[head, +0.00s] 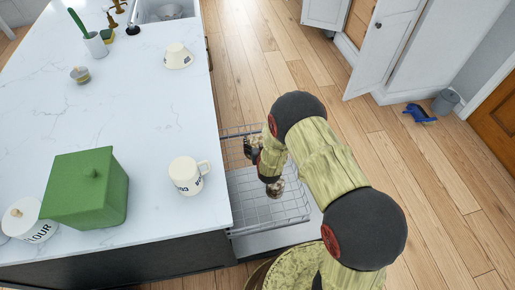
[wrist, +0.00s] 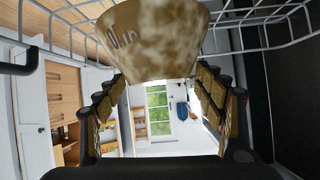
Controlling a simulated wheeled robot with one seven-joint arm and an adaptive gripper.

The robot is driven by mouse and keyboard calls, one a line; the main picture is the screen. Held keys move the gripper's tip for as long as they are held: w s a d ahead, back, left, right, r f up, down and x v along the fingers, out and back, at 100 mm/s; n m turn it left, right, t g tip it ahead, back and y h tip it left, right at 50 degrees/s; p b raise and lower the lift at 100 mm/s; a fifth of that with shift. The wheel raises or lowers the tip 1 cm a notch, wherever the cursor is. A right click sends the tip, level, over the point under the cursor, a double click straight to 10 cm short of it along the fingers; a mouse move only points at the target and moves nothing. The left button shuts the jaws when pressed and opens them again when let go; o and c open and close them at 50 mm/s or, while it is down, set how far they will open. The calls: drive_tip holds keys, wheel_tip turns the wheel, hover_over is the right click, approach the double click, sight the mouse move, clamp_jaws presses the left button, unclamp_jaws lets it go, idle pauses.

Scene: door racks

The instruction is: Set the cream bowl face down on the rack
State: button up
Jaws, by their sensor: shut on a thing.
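A cream bowl (wrist: 155,45) with dark lettering and brown mottling is between the fingers of my gripper (wrist: 160,78) in the wrist view. My gripper is shut on it. Its wider end faces the rack wires at the top of that picture, its narrower end faces my palm. In the head view my gripper (head: 268,180) is over the pulled-out wire rack (head: 255,208), and the bowl is a small mottled patch there, mostly hidden by my arm. I cannot tell whether the bowl touches the rack.
The white counter (head: 130,130) borders the rack on the left. On it are a lettered mug (head: 188,177) near the edge, a second cream bowl (head: 178,57), a green box (head: 88,190), a flour canister (head: 28,222) and a small cup (head: 80,75).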

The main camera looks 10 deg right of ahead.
sight(258, 140)
drive_tip(key=shift+w+d+f+b, duration=0.2)
drive_tip(key=shift+w+f+b, duration=0.2)
drive_tip(key=shift+w+f, duration=0.7)
drive_tip(key=f+b, duration=0.2)
drive_tip(key=f, duration=0.1)
drive_tip(key=shift+w+f, duration=0.2)
drive_tip(key=shift+f, duration=0.05)
drive_tip(key=o, duration=1.9)
